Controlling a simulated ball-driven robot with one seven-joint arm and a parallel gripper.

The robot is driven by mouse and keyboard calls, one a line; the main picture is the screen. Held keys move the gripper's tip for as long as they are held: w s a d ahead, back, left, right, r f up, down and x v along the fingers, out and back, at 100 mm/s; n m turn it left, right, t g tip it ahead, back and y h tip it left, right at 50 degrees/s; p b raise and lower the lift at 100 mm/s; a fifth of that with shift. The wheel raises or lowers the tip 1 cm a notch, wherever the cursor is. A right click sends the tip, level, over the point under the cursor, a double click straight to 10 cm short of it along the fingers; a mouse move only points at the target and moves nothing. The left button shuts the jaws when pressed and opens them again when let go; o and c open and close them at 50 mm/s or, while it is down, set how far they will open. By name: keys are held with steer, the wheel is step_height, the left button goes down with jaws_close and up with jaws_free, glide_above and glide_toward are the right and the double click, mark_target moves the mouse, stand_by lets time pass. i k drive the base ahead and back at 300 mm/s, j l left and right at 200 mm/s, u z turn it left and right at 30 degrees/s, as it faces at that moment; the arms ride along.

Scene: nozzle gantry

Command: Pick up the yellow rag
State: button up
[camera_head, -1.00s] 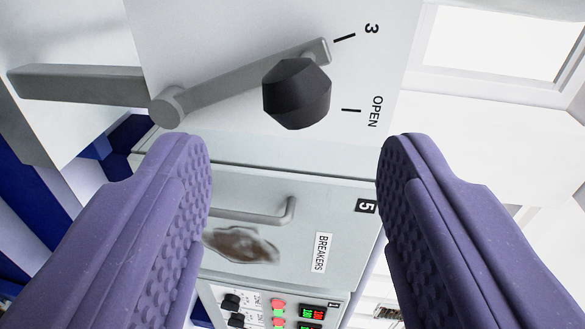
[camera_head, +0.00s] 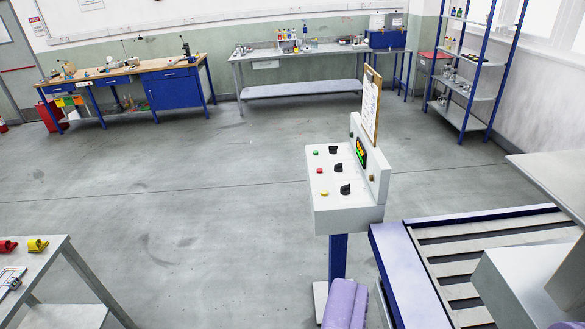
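A small yellow bundle (camera_head: 38,245), which looks like the yellow rag, lies on a grey table (camera_head: 48,262) at the left edge of the view. A similar red bundle (camera_head: 8,246) lies just left of it. My gripper (camera_head: 452,308) shows only at the bottom edge: one purple finger at lower centre and a sliver of the other near the lower right corner. The fingers are wide apart, and nothing shows between them except the machine behind. The gripper is far to the right of the yellow bundle.
A control console (camera_head: 345,205) on a blue post stands at centre, beside a slatted blue-framed bed (camera_head: 480,250) at right. A wooden workbench (camera_head: 125,72), a grey table (camera_head: 300,52) and shelving (camera_head: 478,62) line the back. Open floor (camera_head: 200,185) lies between.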

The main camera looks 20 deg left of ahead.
mark_target(35, 245)
steer(key=u, duration=2.05)
steer(key=z, duration=2.25)
steer(key=u, duration=2.25)
steer(key=i, duration=0.1)
